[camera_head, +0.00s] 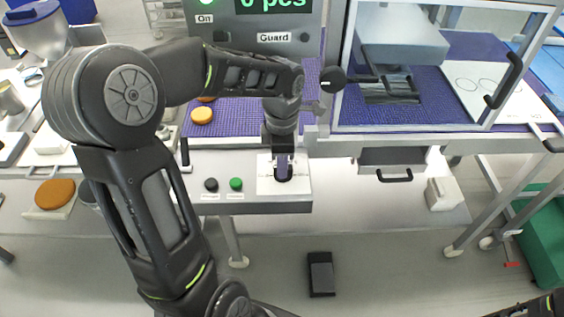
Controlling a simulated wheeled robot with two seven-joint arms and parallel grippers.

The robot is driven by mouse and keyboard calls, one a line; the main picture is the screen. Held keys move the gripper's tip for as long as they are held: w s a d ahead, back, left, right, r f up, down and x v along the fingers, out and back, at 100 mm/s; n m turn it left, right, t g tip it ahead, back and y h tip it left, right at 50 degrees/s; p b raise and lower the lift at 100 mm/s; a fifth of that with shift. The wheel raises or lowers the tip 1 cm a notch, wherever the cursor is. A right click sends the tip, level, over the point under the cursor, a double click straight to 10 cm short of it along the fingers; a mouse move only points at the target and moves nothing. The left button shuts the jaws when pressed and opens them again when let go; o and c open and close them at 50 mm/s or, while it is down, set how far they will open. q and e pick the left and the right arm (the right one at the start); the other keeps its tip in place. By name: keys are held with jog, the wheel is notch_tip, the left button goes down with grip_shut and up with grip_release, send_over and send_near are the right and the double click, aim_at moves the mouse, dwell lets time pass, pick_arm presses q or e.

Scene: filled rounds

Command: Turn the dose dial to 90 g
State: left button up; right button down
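The dose dial (284,178) is a dark knob on a white plate (300,185) at the right end of the grey control panel (250,206). My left gripper (283,165) points straight down over the dial and hides most of it. Its fingers reach the knob's height, but I cannot tell whether they press on it. The dial's marks and its setting are too small and too covered to read. The display (272,4) above reads "0 pcs" in green. My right gripper is out of view; only a bit of my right arm shows at the bottom right corner.
A black button (211,185) and a green button (236,184) sit left of the dial. A clear guard with a black handle (506,80) stands right, above a drawer (392,160). Another round (55,194) lies left.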

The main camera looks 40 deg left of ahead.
pick_arm(q)
grip_shut()
dwell(0.5)
jog(key=m+b, duration=0.1)
jog(key=m, duration=0.4)
jog(key=shift+w, duration=0.1)
jog(key=m+b, duration=0.1)
jog(key=m, duration=0.4)
jog(key=shift+m, duration=0.4)
jog(key=m, duration=0.6)
jog(key=shift+w, duration=0.1)
jog(key=m, duration=0.7)
jog(key=shift+d, duration=0.1)
